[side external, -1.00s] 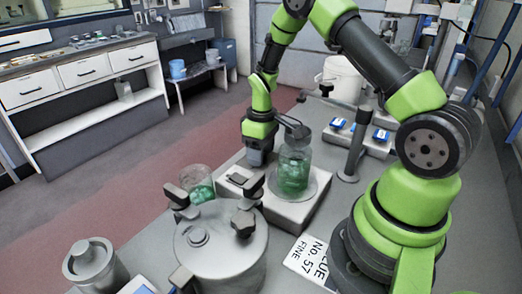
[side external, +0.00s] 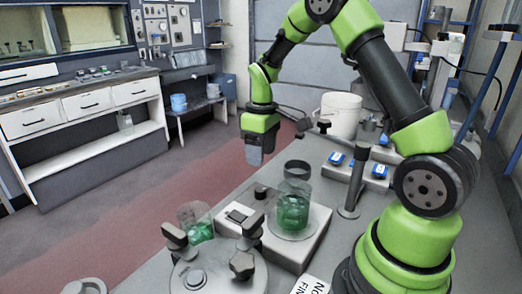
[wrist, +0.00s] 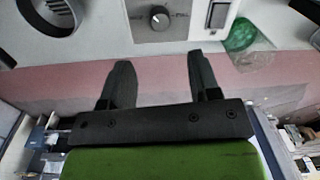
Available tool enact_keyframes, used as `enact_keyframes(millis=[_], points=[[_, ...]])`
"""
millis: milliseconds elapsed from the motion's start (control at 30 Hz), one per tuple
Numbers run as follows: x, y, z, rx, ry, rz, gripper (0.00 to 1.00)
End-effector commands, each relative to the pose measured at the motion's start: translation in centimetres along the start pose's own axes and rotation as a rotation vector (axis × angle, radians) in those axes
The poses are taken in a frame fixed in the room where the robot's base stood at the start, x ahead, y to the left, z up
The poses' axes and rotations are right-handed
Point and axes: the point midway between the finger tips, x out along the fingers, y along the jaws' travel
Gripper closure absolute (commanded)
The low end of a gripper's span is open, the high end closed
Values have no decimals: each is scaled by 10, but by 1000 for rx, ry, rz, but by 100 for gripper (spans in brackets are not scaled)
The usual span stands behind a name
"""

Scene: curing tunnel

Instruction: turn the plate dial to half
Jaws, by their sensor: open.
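The plate dial (wrist: 160,17) is a small dark round knob on the plate's grey panel, with printed marks around it. Its setting is too small to read surely. The switch (wrist: 218,14) also shows in the wrist view, right of the dial. My gripper (side external: 254,160) hangs above and behind the dial, apart from it. In the wrist view my gripper (wrist: 160,78) is open and empty, fingers spread below the dial.
Another green beaker (side external: 196,222) is to the left. A lidded metal pot (side external: 215,275) is in front. A stand post (side external: 355,180) rises at right.

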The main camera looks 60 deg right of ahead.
Motion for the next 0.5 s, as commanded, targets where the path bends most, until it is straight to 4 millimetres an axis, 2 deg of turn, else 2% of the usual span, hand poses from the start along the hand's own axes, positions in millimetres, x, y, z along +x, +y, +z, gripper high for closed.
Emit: enact_keyframes(millis=[167, 233, 500], points=[[0, 0, 0, -8, 1, 1, 43], [0, -1, 0, -68, 2, 8, 43], [2, -8, 4, -640, 2, 70, 43]])
